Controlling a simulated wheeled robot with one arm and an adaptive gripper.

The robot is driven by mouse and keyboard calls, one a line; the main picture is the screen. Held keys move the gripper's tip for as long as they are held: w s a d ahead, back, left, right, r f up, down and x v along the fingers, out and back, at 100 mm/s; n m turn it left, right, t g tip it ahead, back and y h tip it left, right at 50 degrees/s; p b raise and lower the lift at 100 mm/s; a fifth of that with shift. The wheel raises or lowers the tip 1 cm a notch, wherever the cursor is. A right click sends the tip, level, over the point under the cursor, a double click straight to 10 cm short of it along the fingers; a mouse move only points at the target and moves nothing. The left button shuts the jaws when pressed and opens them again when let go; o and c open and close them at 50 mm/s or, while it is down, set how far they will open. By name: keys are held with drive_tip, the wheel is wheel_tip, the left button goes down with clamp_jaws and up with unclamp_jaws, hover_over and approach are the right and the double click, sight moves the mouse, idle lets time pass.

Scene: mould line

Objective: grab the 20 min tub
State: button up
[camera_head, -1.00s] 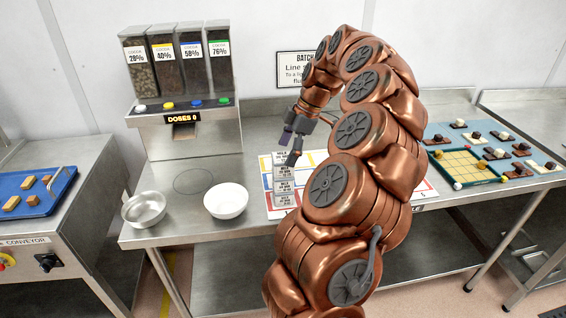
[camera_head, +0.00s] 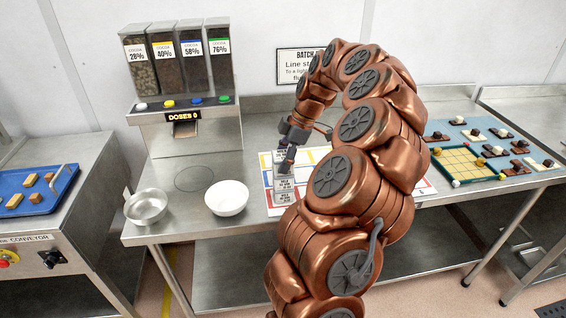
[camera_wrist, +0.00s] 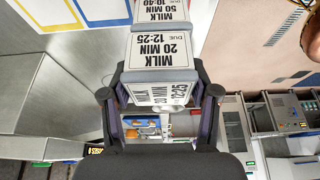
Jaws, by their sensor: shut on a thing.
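The 20 min tub (camera_wrist: 160,50) is a grey box with white labels reading MILK, 20 MIN, DUE 12:25. In the wrist view it sits between the two dark fingers of my gripper (camera_wrist: 160,98), which is shut on it. A second tub (camera_wrist: 158,14), labelled MILK 50 MIN, DUE 10:40, is right behind it. In the head view my gripper (camera_head: 288,153) is at a row of small labelled tubs (camera_head: 283,197) on the coloured mat; their labels are too small to read there, and my fingers partly cover them.
The coloured mat (camera_head: 267,180) lies on the steel bench. A white bowl (camera_head: 227,198) and a steel bowl (camera_head: 146,206) stand left of it. A cocoa dispenser (camera_head: 188,125) is behind them.

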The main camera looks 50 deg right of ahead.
sight(280, 156)
drive_tip(key=c, duration=0.6)
drive_tip(key=shift+o, duration=0.2)
drive_tip(key=shift+r+b, duration=0.95)
drive_tip(key=shift+r, duration=0.8)
drive_tip(key=s+a+r+b, duration=0.1)
drive_tip(key=s+a+b, duration=0.4)
drive_tip(key=s+a, duration=0.55)
wheel_tip(280, 156, up, 8)
drive_tip(key=s+p, duration=0.2)
drive_tip(key=shift+d+f, duration=0.2)
drive_tip(key=shift+d, duration=0.2)
drive_tip(key=shift+s, duration=0.1)
